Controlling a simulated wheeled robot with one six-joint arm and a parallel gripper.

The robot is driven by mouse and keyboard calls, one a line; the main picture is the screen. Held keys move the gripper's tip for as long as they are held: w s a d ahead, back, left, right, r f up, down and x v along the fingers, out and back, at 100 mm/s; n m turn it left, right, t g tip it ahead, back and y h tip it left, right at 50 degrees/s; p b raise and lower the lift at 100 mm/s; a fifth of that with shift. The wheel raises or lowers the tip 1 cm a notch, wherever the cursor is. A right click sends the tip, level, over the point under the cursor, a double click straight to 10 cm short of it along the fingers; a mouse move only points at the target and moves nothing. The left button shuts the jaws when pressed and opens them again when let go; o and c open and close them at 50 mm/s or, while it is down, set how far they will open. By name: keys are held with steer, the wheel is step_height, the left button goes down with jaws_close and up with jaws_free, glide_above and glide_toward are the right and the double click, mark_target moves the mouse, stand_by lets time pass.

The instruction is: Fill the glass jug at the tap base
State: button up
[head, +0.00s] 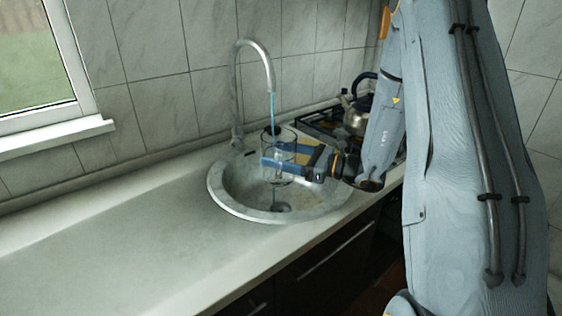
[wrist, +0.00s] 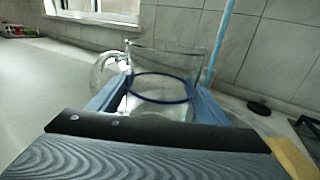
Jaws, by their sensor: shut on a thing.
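The clear glass jug (head: 281,143) is upright above the sink bowl, between the blue fingers of my gripper (head: 274,152). My gripper is shut on it. In the wrist view the jug (wrist: 165,62) stands between both fingers, with a clear curved handle at its left and a dark blue ring round it. The tap (head: 263,46) arches over the jug, and a thin blue water stream (head: 272,103) falls from its spout. In the wrist view the stream (wrist: 221,45) runs at the jug's right side. A thin line also shows below the jug, towards the drain. I cannot tell the jug's water level.
The round stone sink (head: 222,192) is set in a pale counter (head: 120,240), which is clear to the left. A kettle (head: 357,115) stands on the hob at the right, behind my arm. A tiled wall and a window sill (head: 60,138) bound the back.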

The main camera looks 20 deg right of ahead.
steer(key=shift+w+d+b, duration=0.15)
steer(key=shift+w+b, duration=0.3)
steer(key=shift+w, duration=1.1)
steer(key=shift+w+d+b, duration=0.15)
steer(key=shift+w+b, duration=0.35)
steer(key=shift+w, duration=1)
steer(key=shift+w+d+b, duration=0.15)
steer(key=shift+w+b, duration=0.3)
steer(key=shift+w, duration=1.1)
steer(key=shift+r, duration=0.1)
stand_by(3.3)
